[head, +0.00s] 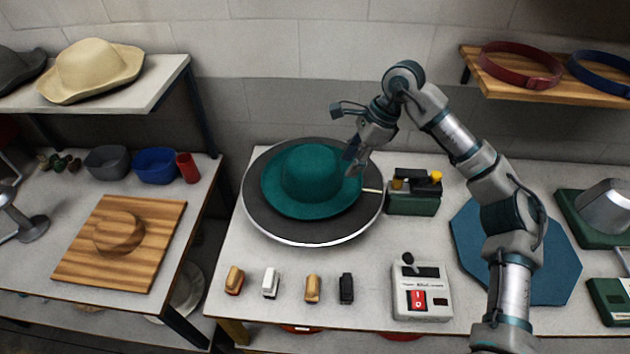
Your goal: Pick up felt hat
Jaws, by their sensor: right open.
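A teal felt hat (312,178) sits brim down on a round dark turntable (270,222) with a light rim, on the middle table. My right gripper (352,160) is open at the right edge of the hat's brim, its fingers pointing down and to the left. In this view I cannot tell whether the fingers touch the brim. They cover a small part of the brim's right side. My left gripper is not in view.
Right of the turntable stands a green box (413,203) with yellow parts. Several small brushes (312,288) and a control box with a red switch (420,290) line the front. A blue octagonal mat (470,235) lies under my right arm. A shelf with a cream hat (92,68) is at upper left.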

